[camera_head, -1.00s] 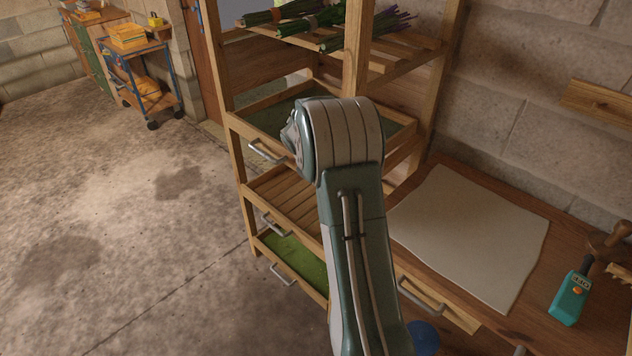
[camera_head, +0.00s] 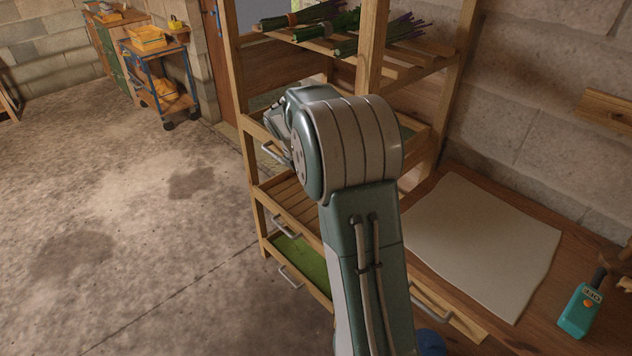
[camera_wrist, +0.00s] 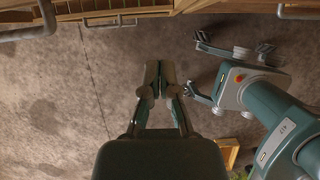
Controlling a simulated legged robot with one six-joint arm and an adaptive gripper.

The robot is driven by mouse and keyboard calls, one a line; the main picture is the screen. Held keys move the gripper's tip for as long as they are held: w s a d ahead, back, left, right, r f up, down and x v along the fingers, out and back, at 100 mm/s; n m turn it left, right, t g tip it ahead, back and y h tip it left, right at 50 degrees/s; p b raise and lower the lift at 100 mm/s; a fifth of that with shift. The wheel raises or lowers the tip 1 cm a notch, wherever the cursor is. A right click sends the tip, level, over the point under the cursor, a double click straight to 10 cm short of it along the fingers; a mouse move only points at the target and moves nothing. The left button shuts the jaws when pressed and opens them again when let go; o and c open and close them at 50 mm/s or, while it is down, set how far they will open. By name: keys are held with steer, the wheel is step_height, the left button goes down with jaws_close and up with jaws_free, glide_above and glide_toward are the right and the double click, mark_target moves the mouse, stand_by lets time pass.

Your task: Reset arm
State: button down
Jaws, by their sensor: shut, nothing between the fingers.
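My gripper (camera_wrist: 159,78) shows in the wrist view with its two fingers together and nothing between them. It hangs over bare concrete floor, apart from the wooden rack (camera_wrist: 140,12) at the top of that view. In the head view my raised arm stands in front of the drying rack (camera_head: 371,60) and hides part of its drawers. The gripper itself cannot be made out in the head view.
A wooden workbench with a pale sheet (camera_head: 485,240) and a teal handheld device (camera_head: 580,311) stands at the right. Herb bundles (camera_head: 330,25) lie on the rack's upper shelf. A blue cart (camera_head: 160,85) stands at the back left. The floor (camera_head: 120,220) at left is open.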

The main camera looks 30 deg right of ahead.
steer(key=s+a+r+m+t+y, duration=0.2)
steer(key=s+a+r+m+t, duration=0.1)
steer(key=s+a+r+m, duration=0.85)
steer(key=s+a+m+t+y, duration=0.1)
steer(key=s+a+m, duration=0.3)
steer(key=s, duration=0.5)
steer(key=s+a+m+y, duration=0.1)
steer(key=s+a+m, duration=0.3)
steer(key=s, duration=0.5)
steer(key=shift+a+m+t, duration=0.35)
steer(key=shift+a+t, duration=0.05)
steer(key=shift+a, duration=0.45)
steer(key=shift+w+r, duration=0.1)
steer(key=shift+w, duration=0.05)
